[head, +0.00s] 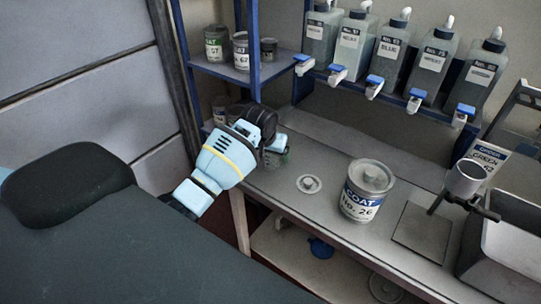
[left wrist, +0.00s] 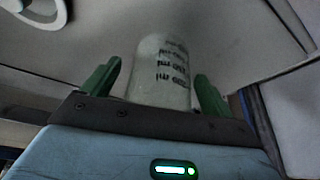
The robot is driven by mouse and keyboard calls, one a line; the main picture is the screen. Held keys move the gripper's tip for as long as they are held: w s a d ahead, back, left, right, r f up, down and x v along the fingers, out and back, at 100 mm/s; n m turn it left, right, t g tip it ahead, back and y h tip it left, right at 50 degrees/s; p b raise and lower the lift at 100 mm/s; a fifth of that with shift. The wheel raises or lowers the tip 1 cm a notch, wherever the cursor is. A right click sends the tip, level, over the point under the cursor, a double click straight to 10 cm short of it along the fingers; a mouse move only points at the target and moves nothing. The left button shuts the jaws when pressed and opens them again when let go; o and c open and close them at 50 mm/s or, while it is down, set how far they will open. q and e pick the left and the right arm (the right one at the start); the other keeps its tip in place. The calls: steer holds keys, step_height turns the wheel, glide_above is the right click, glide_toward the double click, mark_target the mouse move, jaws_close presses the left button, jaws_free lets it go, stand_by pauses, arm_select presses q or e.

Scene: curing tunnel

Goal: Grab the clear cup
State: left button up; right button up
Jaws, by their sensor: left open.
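The clear cup (left wrist: 160,75) has dark printed graduation marks and fills the space between the two green fingers of my left gripper (left wrist: 158,85) in the left wrist view. The fingers are open, one on each side, with a gap visible at least on the right. In the head view my left gripper (head: 275,152) is at the left end of the bench, and the cup there is mostly hidden behind it. My right gripper is not in view.
The bench (head: 335,142) holds a round lid (head: 309,184), a COAT No. 26 can (head: 367,192) and a grey cup on a stand (head: 467,179). Several bottles (head: 389,53) stand on a rack above. Cans (head: 241,50) sit on the blue-posted shelf beside my arm.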

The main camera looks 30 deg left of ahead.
arm_select(q)
steer(key=shift+f, duration=0.1)
steer(key=c, duration=1.1)
steer(key=shift+o, duration=0.2)
steer(key=shift+w+r, duration=0.1)
steer(key=shift+r, duration=0.4)
steer(key=v, duration=0.2)
steer(key=shift+r, duration=0.35)
steer(key=s+d+r, duration=0.1)
steer(key=s+d, duration=0.1)
steer(key=s, duration=1.3)
steer(key=shift+d+r, duration=0.25)
steer(key=shift+d, duration=0.05)
